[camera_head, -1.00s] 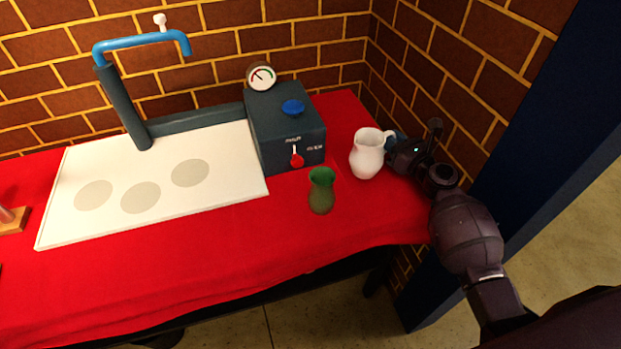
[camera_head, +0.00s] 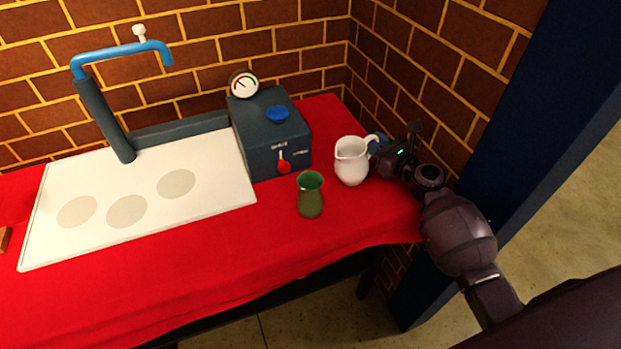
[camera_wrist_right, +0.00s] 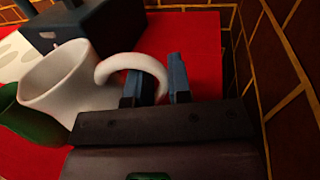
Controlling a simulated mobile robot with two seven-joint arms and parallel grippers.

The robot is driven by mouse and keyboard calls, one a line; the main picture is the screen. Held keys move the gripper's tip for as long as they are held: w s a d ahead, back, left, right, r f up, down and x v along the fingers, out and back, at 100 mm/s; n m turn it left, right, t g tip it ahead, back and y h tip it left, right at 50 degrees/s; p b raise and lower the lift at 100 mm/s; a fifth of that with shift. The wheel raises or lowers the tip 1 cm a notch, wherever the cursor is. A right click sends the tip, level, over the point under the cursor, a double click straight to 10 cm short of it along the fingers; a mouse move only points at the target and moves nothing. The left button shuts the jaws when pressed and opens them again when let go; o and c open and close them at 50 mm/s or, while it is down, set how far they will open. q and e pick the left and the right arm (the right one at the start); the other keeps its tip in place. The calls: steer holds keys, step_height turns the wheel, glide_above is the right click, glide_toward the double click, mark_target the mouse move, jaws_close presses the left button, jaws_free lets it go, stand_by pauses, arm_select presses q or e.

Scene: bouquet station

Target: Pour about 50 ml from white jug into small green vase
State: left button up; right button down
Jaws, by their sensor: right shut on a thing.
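The white jug (camera_head: 351,163) is close to upright at the right end of the red table, with its handle toward my right arm. My right gripper (camera_head: 379,150) is at this handle. In the right wrist view my gripper (camera_wrist_right: 160,84) has its blue fingers on both sides of the jug's handle. I cannot tell whether the jug's base touches the table. The small green vase (camera_head: 310,197) stands upright to the left of the jug and nearer the front edge, with a small gap between them. The liquid inside the jug is not visible. My left gripper is out of view.
A dark box (camera_head: 268,136) with a red lever, blue knob and gauge stands behind the vase. A white board (camera_head: 145,217) with several grey discs lies left, under a blue tap (camera_head: 122,59). Brick walls close off the back and right. Red cloth in front is clear.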

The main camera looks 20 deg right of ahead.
mark_target(361, 144)
steer(key=a+r+n+p, duration=0.1)
steer(key=r+n, duration=0.1)
steer(key=s+a+r+n+p, duration=0.1)
steer(key=a+r+n, duration=0.1)
steer(key=a+r+n+p, duration=0.1)
steer(key=a+r, duration=0.1)
steer(key=r, duration=0.1)
steer(key=shift+s+n, duration=0.25)
steer(key=shift+n, duration=0.15)
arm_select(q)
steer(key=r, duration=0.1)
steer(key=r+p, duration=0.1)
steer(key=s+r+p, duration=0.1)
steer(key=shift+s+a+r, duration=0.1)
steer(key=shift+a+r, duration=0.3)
arm_select(e)
steer(key=r+n, duration=0.1)
steer(key=a+r+n, duration=0.2)
steer(key=shift+s, duration=0.3)
arm_select(q)
steer(key=shift+p, duration=0.35)
arm_select(e)
steer(key=shift+r+n, duration=0.1)
steer(key=shift+n, duration=0.2)
